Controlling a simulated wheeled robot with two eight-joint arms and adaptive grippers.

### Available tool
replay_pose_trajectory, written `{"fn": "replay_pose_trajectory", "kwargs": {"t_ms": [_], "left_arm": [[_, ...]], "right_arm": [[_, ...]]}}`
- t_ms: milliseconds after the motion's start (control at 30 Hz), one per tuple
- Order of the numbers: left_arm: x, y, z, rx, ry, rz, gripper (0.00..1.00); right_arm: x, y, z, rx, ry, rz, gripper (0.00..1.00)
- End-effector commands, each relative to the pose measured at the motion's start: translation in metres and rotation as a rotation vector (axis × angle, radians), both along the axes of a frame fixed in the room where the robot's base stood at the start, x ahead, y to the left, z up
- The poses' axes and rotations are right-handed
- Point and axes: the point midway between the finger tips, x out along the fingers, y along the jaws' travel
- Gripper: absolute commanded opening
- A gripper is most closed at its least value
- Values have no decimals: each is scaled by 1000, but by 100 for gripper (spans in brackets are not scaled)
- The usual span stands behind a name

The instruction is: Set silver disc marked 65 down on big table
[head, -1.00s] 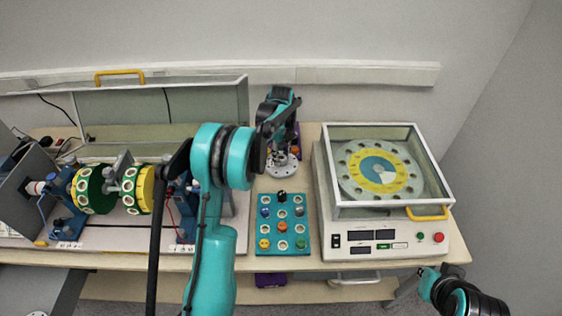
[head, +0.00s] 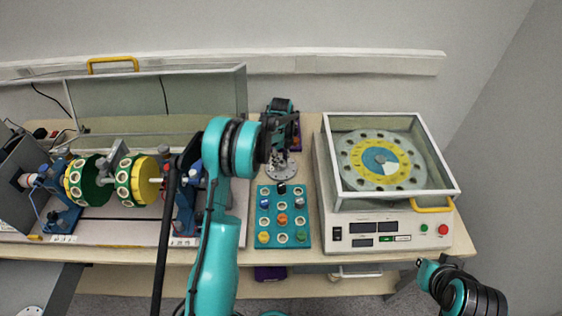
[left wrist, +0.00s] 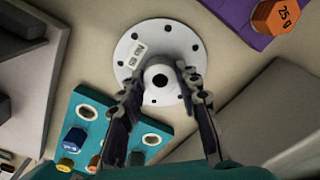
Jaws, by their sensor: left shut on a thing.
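The silver disc (head: 281,166) is pale and round, with a ring of small dark holes and a central post. In the left wrist view the disc (left wrist: 190,45) has a small white label too small to read. My left gripper (head: 283,146) is shut on the disc at its central post; its fingers also show in the left wrist view (left wrist: 159,80). The disc is over the big table (head: 305,130), behind the button panel; I cannot tell whether it touches the wood. My right gripper (head: 426,268) is at the lower right, its jaws unclear.
The teal panel (head: 273,229) with coloured knobs is in front of the disc. A lidded machine (head: 388,226) stands to the right, a rotor rig (head: 110,227) to the left. A purple block with an orange 25 g weight (left wrist: 276,16) is near the disc. A grey surface (head: 40,285) is lower left.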

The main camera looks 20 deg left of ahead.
Motion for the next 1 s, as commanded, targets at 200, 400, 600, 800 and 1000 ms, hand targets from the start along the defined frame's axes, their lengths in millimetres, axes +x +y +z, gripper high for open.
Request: {"fn": "replay_pose_trajectory", "kwargs": {"t_ms": [200,400,600,800,1000], "left_arm": [[0,0,0,0,0,0,0],[0,0,-2,0,0,0,53],[0,0,-1,0,0,0,53],[0,0,12,0,0,0,53],[0,0,54,0,0,0,53]], "right_arm": [[0,0,-1,0,0,0,0],[0,0,-1,0,0,0,0],[0,0,-1,0,0,0,0],[0,0,4,0,0,0,0],[0,0,16,0,0,0,0]]}}
